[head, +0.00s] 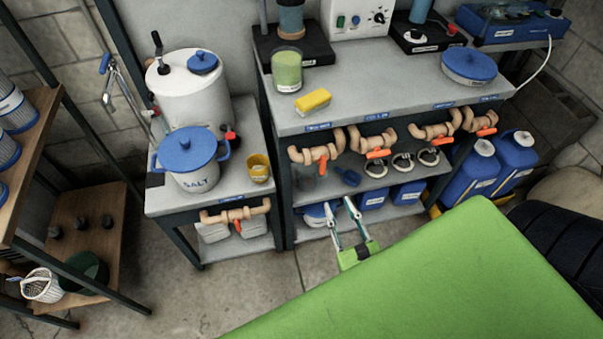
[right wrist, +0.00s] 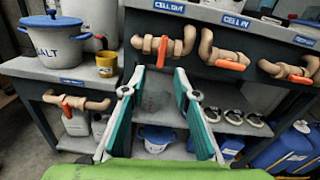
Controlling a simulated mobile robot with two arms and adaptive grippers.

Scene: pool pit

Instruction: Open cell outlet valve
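The cell outlet valve (head: 322,158) is a tan pipe fitting with an orange handle on the bench front, under the "CELL OUT" label. In the right wrist view the valve (right wrist: 163,46) is ahead, between and beyond my fingertips, with its orange handle (right wrist: 162,52) hanging down across the pipe. My right gripper (head: 341,206) is below and in front of it. In the right wrist view its two fingers (right wrist: 155,82) are spread apart, with nothing between them and apart from the handle. My left gripper is not in view.
More orange-handled valves sit to the right, including the cell inlet valve (head: 376,146), and one sits lower left (head: 236,217). A yellow sponge (head: 313,101) and green beaker (head: 286,70) stand on the bench. Blue jugs (head: 473,172) stand at right.

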